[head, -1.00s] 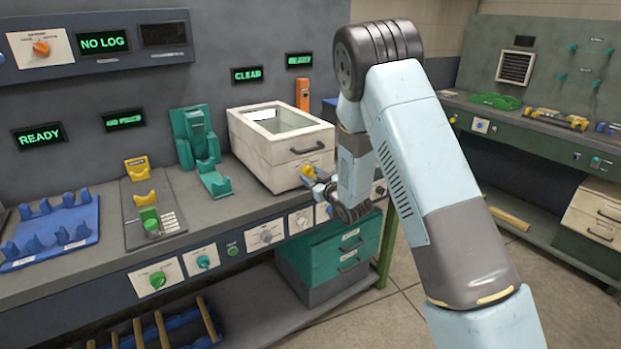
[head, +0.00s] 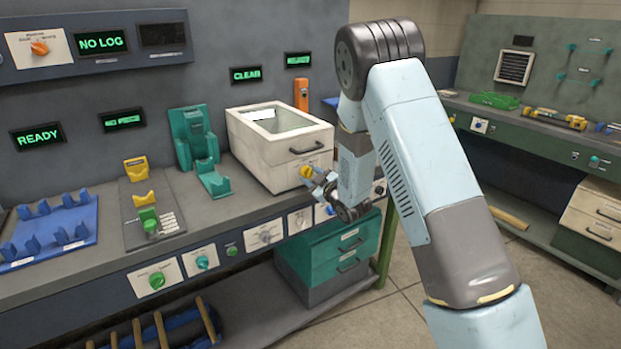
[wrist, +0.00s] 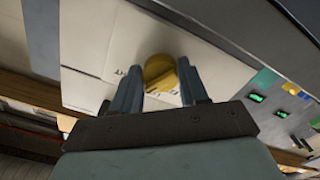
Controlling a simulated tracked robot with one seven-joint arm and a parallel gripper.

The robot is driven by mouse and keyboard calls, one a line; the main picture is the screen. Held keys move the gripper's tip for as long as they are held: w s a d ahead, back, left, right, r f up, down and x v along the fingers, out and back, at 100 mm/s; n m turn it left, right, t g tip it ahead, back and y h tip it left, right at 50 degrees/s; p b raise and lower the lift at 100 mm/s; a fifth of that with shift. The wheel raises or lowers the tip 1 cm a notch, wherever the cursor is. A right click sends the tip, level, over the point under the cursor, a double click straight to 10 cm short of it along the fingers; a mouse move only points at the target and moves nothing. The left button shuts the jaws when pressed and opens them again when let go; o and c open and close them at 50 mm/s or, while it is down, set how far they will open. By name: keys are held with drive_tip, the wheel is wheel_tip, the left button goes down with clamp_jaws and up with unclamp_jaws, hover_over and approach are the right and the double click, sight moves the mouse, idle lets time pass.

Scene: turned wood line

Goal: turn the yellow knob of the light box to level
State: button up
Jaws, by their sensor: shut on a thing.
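The light box (head: 270,158) is a cream box with a window in its top and a dark handle on its front, standing on the bench. Its yellow knob (head: 306,172) is low on the front face. My gripper (head: 314,178) is at the knob, with its fingers on the knob's sides. In the wrist view the yellow knob (wrist: 160,72) shows between the fingertips of my gripper (wrist: 160,82). My gripper is shut on the knob. The knob's pointer and most of its printed marks are hidden or too small to read.
Below the bench edge are a grey knob (head: 265,237) on a white plate and a teal drawer cabinet (head: 335,255). A teal stand (head: 195,140) is left of the box. A blue rack (head: 45,235) lies further left.

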drive_tip(key=shift+s+a+n, duration=0.1)
drive_tip(key=shift+a+n, duration=0.05)
drive_tip(key=shift+n, duration=1.05)
drive_tip(key=shift+a+n, duration=0.1)
drive_tip(key=shift+n, duration=1.6)
drive_tip(key=o, duration=0.7)
drive_tip(key=shift+f, duration=0.1)
drive_tip(key=o, duration=0.4)
drive_tip(key=shift+d, duration=0.15)
drive_tip(key=shift+c, duration=0.2)
drive_tip(key=shift+d, duration=0.1)
drive_tip(key=v, duration=1.3)
drive_tip(key=shift+s, duration=0.2)
drive_tip(key=shift+d, duration=0.15)
